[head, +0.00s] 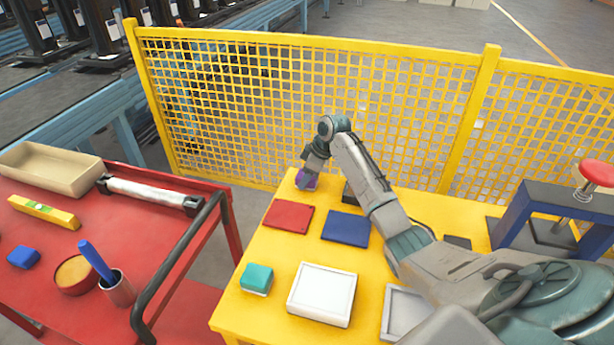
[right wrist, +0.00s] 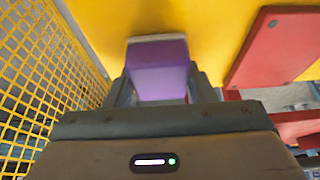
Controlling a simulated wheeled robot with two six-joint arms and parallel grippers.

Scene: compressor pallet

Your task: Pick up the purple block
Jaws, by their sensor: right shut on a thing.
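The purple block (head: 308,182) is at the far left corner of the yellow table (head: 262,310) in the head view, partly hidden by my right gripper (head: 306,180). In the right wrist view the purple block (right wrist: 158,70) sits between the two fingers of my right gripper (right wrist: 160,88), which is shut on it. I cannot tell whether the block touches the table or is slightly above it. My left gripper is not in view.
A red plate (head: 288,216), a blue plate (head: 346,229), a teal block (head: 257,278) and a white tray (head: 322,292) lie nearer on the table. A yellow mesh fence (head: 300,100) stands close behind. A red cart (head: 140,225) is at left.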

